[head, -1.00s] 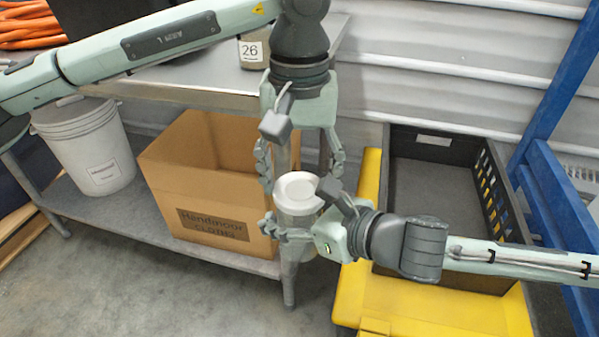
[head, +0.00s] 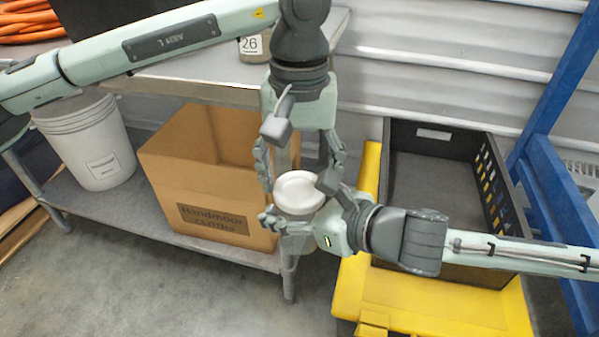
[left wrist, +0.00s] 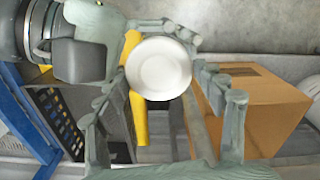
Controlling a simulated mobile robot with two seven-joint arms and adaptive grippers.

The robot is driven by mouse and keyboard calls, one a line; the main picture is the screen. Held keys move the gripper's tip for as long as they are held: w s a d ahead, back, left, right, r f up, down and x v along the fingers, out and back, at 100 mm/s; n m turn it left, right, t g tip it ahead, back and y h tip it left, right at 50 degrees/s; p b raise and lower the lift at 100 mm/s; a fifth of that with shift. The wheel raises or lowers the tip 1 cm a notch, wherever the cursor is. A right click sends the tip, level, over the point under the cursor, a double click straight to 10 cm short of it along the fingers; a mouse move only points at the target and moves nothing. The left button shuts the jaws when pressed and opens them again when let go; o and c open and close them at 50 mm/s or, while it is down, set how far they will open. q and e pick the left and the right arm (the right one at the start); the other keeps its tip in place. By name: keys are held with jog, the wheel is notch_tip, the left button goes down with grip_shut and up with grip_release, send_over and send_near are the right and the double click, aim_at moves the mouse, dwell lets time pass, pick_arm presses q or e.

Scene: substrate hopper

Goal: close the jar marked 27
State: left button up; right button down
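A jar (head: 299,196) with a round white top is held upright in front of the shelf; no 27 mark shows. The white disc looks like its lid (left wrist: 158,68), and I cannot tell how tightly it sits. My right gripper (head: 297,221) reaches in from the right and is shut on the jar body, which it mostly hides. My left gripper (head: 300,178) points down from above and is open, its fingers on either side of the lid. In the left wrist view the lid lies between the left fingertips, with no clear contact.
A jar marked 26 (head: 251,46) stands on the metal table (head: 190,84). Below are a cardboard box (head: 205,180) and a white bucket (head: 88,142) on the lower shelf. A black crate (head: 440,165) with yellow parts (head: 430,305) and a blue frame (head: 560,190) lie to the right.

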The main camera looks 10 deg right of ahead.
pick_arm(q)
jog(key=shift+o, duration=1.3)
jog(key=shift+r, duration=0.1)
jog(key=shift+r, duration=2.2)
jog(key=shift+c, duration=0.4)
